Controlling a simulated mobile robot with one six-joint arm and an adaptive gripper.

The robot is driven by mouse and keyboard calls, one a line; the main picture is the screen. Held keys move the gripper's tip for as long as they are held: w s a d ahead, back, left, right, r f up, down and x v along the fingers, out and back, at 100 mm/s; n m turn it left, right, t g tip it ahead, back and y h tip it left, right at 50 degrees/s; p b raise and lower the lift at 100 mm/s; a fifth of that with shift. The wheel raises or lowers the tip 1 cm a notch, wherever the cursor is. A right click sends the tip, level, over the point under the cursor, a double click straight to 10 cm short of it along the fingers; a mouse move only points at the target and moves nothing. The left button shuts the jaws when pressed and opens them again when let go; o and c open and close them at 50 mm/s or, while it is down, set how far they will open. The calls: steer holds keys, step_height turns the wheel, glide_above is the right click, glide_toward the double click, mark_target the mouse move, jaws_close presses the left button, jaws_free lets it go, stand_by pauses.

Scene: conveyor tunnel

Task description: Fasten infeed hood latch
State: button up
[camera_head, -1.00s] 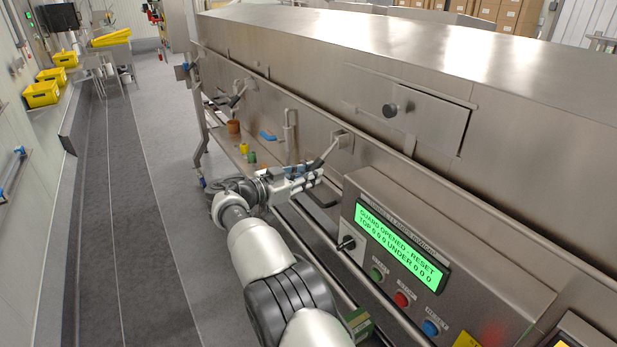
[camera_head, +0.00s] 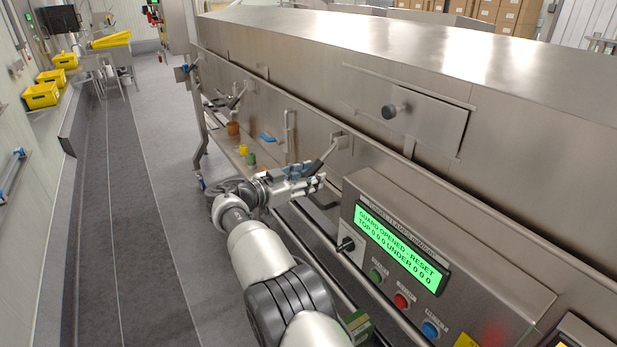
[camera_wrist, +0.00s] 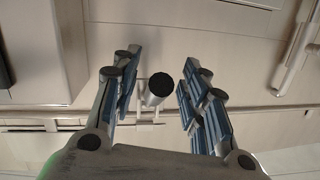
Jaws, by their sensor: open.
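The infeed hood (camera_head: 300,70) is a long stainless steel cover. On its side is a latch (camera_head: 336,145) with a lever slanting down to the left, close to my gripper (camera_head: 318,183). In the wrist view a round bar with a black end (camera_wrist: 158,88), apparently the lever, points toward the camera between the fingers. My gripper (camera_wrist: 162,92) is open, with blue-padded fingers on both sides of the bar and a visible gap on each side. Another similar latch (camera_head: 238,96) is farther along the hood. Whether the near latch's catch is engaged cannot be told.
A control box (camera_head: 500,285) with a green display reading "GUARD OPENED - RESET" (camera_head: 400,247) is right of my gripper. A rail runs below the hood. Small coloured objects, including a brown cup (camera_head: 233,128), are on the ledge beyond. The floor aisle (camera_head: 130,220) at left is clear.

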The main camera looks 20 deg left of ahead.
steer(key=v, duration=1.2)
